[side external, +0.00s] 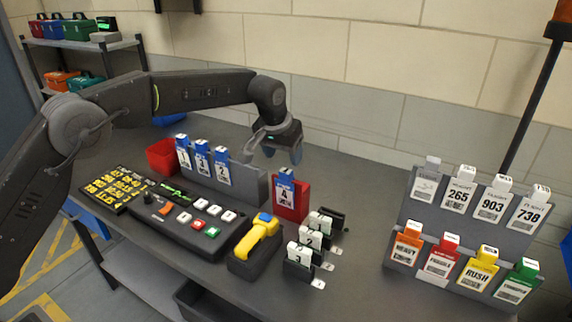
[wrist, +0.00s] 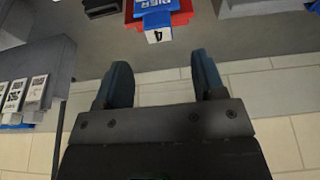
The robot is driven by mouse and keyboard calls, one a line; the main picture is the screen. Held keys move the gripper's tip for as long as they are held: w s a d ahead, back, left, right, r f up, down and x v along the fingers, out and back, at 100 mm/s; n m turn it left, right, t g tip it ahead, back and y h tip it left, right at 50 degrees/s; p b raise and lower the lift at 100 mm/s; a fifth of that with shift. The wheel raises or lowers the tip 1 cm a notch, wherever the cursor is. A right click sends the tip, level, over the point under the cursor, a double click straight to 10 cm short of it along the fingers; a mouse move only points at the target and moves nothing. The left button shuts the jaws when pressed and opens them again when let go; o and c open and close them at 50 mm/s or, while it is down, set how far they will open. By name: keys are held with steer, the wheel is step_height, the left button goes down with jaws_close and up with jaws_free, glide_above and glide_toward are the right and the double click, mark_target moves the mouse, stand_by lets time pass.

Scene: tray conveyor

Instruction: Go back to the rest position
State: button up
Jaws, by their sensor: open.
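My gripper (side external: 283,154) is open and empty. The red holder (side external: 291,209) bears a blue-topped tag (side external: 285,188) marked 4. The tag's number end also shows in the wrist view (wrist: 158,35), just beyond the fingers and apart from them.
The grey rack (side external: 247,187) holds blue tags 1, 3 and 2. A control panel (side external: 180,217), a yellow scanner (side external: 258,238) and small numbered holders (side external: 303,256) fill the front. A tiered rack (side external: 400,277) of tags stands right.

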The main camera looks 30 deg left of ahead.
steer(key=s+a+r, duration=0.2)
steer(key=s+r, duration=0.4)
steer(key=r, duration=0.1)
steer(key=s+a+r, duration=0.3)
steer(key=s+r, duration=0.3)
steer(key=r, duration=0.1)
steer(key=s+a+r+t, duration=0.1)
steer(key=s+a+r, duration=0.15)
steer(key=s, duration=0.75)
steer(key=s+a+f, duration=0.1)
steer(key=s+f, duration=0.3)
steer(key=s, duration=0.5)
steer(key=s+a+f, duration=0.2)
steer(key=s+f, duration=0.3)
steer(key=s, duration=0.4)
steer(key=shift+a+f+t, duration=0.15)
steer(key=shift+a+t, duration=0.15)
steer(key=shift+t, duration=0.1)
